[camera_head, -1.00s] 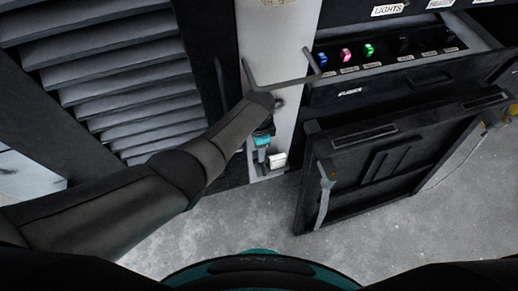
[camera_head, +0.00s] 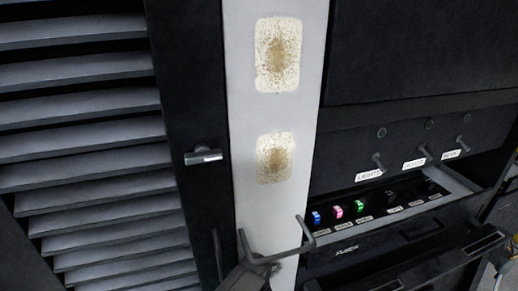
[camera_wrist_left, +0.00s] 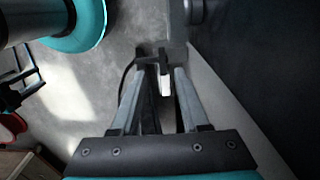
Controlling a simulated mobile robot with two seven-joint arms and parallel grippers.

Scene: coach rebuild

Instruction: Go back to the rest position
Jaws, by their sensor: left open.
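My left gripper (camera_wrist_left: 159,72) shows in the left wrist view with its two grey fingers apart. A small white piece with a black part (camera_wrist_left: 166,85) shows between and beyond the fingertips; I cannot tell whether they touch it. My right gripper is in neither current view.
To the right is an open drawer (camera_head: 350,239) with blue, pink and green fuses. A louvred panel (camera_head: 90,150) fills the left. Grey floor (camera_wrist_left: 85,85) shows in the wrist view.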

